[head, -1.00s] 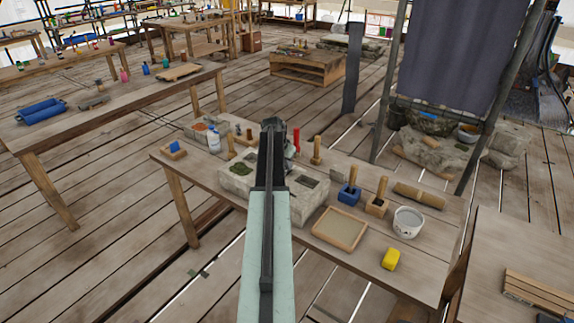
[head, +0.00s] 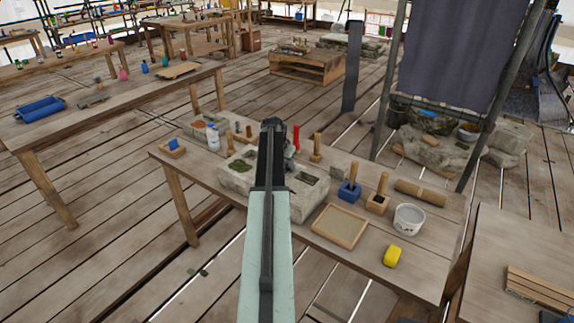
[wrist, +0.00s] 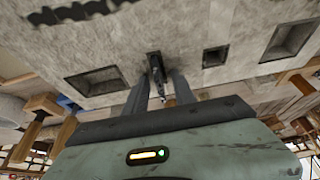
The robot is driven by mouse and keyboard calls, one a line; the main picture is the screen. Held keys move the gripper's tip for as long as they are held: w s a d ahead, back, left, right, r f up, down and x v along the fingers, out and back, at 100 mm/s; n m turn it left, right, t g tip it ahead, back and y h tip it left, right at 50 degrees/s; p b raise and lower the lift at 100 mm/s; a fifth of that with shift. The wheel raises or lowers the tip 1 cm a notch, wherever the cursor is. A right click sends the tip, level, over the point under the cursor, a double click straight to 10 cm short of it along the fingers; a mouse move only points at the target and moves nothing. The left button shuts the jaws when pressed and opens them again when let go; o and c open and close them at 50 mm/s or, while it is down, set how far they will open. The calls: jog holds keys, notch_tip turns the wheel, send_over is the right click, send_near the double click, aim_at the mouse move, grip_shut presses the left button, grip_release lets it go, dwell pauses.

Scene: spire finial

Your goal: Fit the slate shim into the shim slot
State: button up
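In the wrist view my gripper (wrist: 160,84) points at the pale stone block (wrist: 110,45). Its two fingers stand on either side of a thin dark piece, which looks like the slate shim (wrist: 159,78). The shim is at the narrow dark slot in the stone, in line with it; how deep it sits I cannot tell. In the head view my own arm covers the gripper, the shim and the slot; the stone block (head: 309,204) shows on both sides of the arm.
Square pockets flank the slot. The bench's front right is mostly clear.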

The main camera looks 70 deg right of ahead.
jog(key=shift+r, duration=0.1)
jog(key=p+v, duration=0.7)
jog(key=shift+a+r, duration=0.2)
jog(key=shift+r, duration=0.05)
jog(key=shift+w, duration=0.15)
